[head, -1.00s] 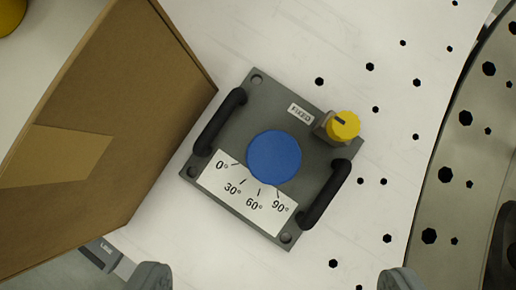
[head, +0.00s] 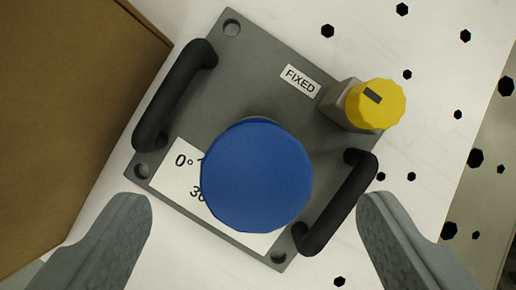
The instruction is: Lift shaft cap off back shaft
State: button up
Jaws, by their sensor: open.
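A round blue cap (head: 256,176) stands on the grey turret plate (head: 236,88), and hides part of the white angle scale (head: 176,163) beneath it. I take it for the shaft cap; the shaft under it is hidden. My gripper (head: 254,205) is open, its two grey fingers wide apart on the left and right of the cap in the picture. Neither finger touches the cap.
Two black handles (head: 176,95) and (head: 337,202) rise on either side of the cap. A yellow knob (head: 376,104) sits by a "FIXED" label (head: 300,82). A cardboard box (head: 70,110) stands at left. The white perforated surface (head: 425,75) is clear at upper right.

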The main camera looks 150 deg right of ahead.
aim_at(257, 181)
jog(key=x, duration=0.3)
jog(key=shift+f, duration=0.25)
jog(key=shift+c, duration=0.3)
jog(key=c, duration=1)
jog(key=shift+o, duration=0.2)
jog(key=shift+r, duration=0.1)
